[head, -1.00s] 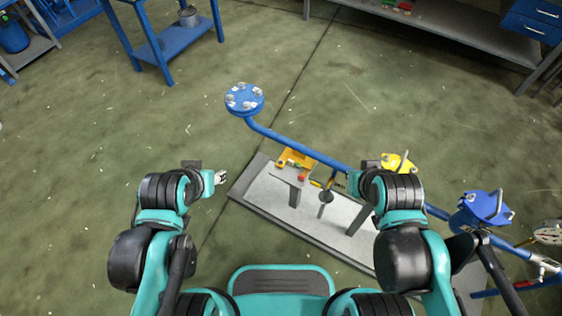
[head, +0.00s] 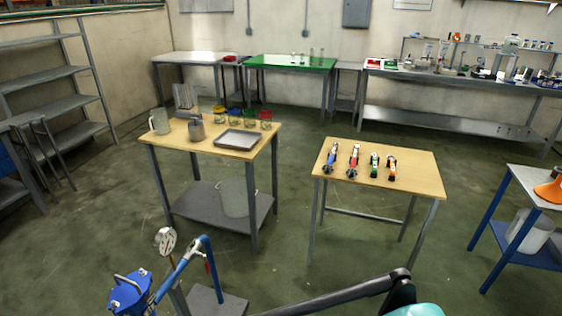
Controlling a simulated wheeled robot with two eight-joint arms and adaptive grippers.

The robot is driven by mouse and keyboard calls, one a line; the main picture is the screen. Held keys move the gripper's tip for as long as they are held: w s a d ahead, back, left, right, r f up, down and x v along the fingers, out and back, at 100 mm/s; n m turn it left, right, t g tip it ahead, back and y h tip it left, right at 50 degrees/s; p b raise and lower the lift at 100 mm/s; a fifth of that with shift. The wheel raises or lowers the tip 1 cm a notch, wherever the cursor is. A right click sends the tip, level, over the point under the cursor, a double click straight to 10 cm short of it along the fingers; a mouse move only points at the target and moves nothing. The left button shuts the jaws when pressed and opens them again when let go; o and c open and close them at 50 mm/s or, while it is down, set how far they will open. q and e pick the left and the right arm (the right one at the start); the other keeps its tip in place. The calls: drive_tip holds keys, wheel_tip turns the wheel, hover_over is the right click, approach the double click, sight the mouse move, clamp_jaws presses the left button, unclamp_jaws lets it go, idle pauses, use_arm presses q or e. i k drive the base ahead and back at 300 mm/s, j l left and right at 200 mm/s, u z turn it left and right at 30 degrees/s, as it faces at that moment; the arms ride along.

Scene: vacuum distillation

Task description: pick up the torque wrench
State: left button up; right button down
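Neither of my grippers is in view. Only a teal and black part of my own arm shows at the bottom right edge.
A second wooden table (head: 165,137) at left holds a metal tray (head: 237,139), pots and coloured containers. In front stand blue pipework with a gauge (head: 166,241) and a blue-capped vessel (head: 130,294). A blue cart (head: 515,237) is at right. Open floor separates the two wooden tables.

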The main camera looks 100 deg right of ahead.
sight(335, 145)
drive_tip(key=z, duration=3.7)
drive_tip(key=i+u, duration=0.1)
drive_tip(key=u, duration=0.45)
drive_tip(key=i+l+u, duration=0.75)
drive_tip(key=i+l, duration=0.45)
drive_tip(key=l, duration=0.3)
drive_tip(key=i+l+u, duration=0.1)
drive_tip(key=i+l, duration=0.35)
drive_tip(key=l, duration=0.25)
drive_tip(key=i+l, duration=0.25)
drive_tip(key=l, duration=0.15)
drive_tip(key=i+l+u, duration=0.1)
drive_tip(key=l, duration=0.3)
drive_tip(key=i, duration=0.1)
